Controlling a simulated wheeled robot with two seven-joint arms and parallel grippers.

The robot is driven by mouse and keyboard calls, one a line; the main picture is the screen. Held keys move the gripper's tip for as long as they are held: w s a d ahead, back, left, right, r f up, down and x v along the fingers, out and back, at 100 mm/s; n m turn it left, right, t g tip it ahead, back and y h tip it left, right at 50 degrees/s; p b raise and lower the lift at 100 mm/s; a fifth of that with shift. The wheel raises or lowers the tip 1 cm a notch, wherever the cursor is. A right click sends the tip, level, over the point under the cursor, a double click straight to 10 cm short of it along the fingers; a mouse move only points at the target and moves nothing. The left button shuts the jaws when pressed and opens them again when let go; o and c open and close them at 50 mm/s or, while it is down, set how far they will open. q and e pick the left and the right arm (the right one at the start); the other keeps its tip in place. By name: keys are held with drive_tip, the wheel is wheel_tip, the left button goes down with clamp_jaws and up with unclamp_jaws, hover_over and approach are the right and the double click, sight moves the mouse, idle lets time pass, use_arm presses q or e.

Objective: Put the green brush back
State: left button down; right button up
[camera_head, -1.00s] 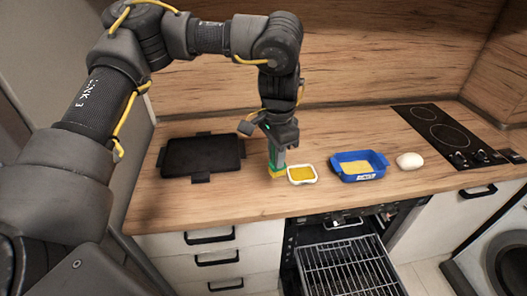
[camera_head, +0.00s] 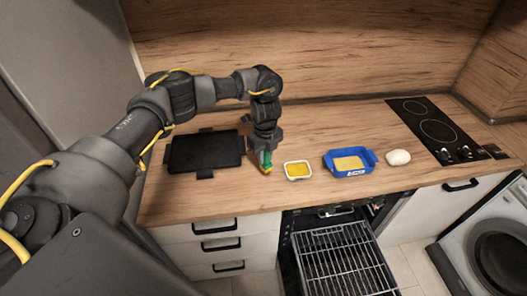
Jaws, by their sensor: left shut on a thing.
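The green brush (camera_head: 266,160) has a green handle and a yellowish lower end. It stands upright on or just above the wooden counter, left of a small white dish of yellow stuff (camera_head: 298,170). My left gripper (camera_head: 266,149) points down and is shut on the brush's handle. The fingers hide the upper part of the handle. Whether the brush's lower end touches the counter is hard to tell. My right gripper does not show.
A black tray (camera_head: 205,136) lies left of the brush. A blue baking dish (camera_head: 350,172) with yellow contents and a white rounded lump (camera_head: 398,157) lie to the right, before a black hob (camera_head: 436,130). An oven stands open below with its wire rack (camera_head: 340,262) out.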

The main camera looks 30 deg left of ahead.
use_arm(q)
drive_tip(key=shift+s+a+f+m, duration=0.1)
drive_tip(key=shift+a+f+m, duration=0.15)
drive_tip(key=shift+f+m, duration=0.1)
drive_tip(key=shift+f, duration=0.15)
wheel_tip(320, 180, down, 6)
drive_tip(key=b, duration=0.7)
drive_tip(key=shift+f, duration=0.25)
drive_tip(key=shift+f+b, duration=0.35)
drive_tip(key=shift+f, duration=0.3)
drive_tip(key=c, duration=1.2)
unclamp_jaws()
drive_tip(key=shift+o, duration=0.2)
